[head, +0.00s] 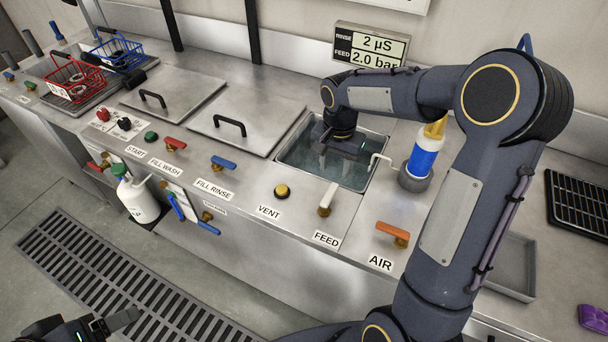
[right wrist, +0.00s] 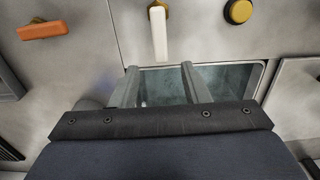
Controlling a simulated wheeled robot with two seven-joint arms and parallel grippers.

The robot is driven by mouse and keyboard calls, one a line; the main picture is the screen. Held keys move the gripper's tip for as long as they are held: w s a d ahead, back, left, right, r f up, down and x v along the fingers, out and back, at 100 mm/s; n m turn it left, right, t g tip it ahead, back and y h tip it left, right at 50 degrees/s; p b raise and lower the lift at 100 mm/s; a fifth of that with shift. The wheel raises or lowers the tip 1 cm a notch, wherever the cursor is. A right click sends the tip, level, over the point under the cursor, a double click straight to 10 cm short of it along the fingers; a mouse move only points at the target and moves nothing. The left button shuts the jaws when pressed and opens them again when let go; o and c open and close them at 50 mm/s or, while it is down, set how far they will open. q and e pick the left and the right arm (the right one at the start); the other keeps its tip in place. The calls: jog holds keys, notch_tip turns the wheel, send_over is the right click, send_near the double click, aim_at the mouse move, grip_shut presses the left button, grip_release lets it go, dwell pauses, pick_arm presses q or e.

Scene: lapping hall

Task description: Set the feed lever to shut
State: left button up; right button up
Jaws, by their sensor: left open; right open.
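The feed lever (head: 328,198) is a white handle on a brass base, on the steel counter just behind the FEED label (head: 326,239). In the right wrist view the white lever (right wrist: 158,32) stands just beyond my fingertips, pointing towards the basin. My right gripper (head: 343,147) is open and empty over the water-filled basin, behind the lever and apart from it. Its two fingers (right wrist: 158,78) also show in the right wrist view. My left gripper (head: 115,325) is open and empty at the lower left, over the floor and away from the counter.
An orange AIR lever (head: 393,233) stands right of the feed lever, and a yellow VENT knob (head: 282,191) left of it. A bent spout (head: 380,160) and a blue-labelled bottle (head: 425,152) stand beside the basin (head: 350,178). A display (head: 370,48) reads 2 µS and 2.0 bar.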

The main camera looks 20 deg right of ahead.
aim_at(332, 189)
jog(key=shift+w+f, duration=0.15)
jog(key=shift+f, duration=0.25)
notch_tip(332, 189, down, 7)
jog(key=shift+f, duration=0.1)
grip_shut()
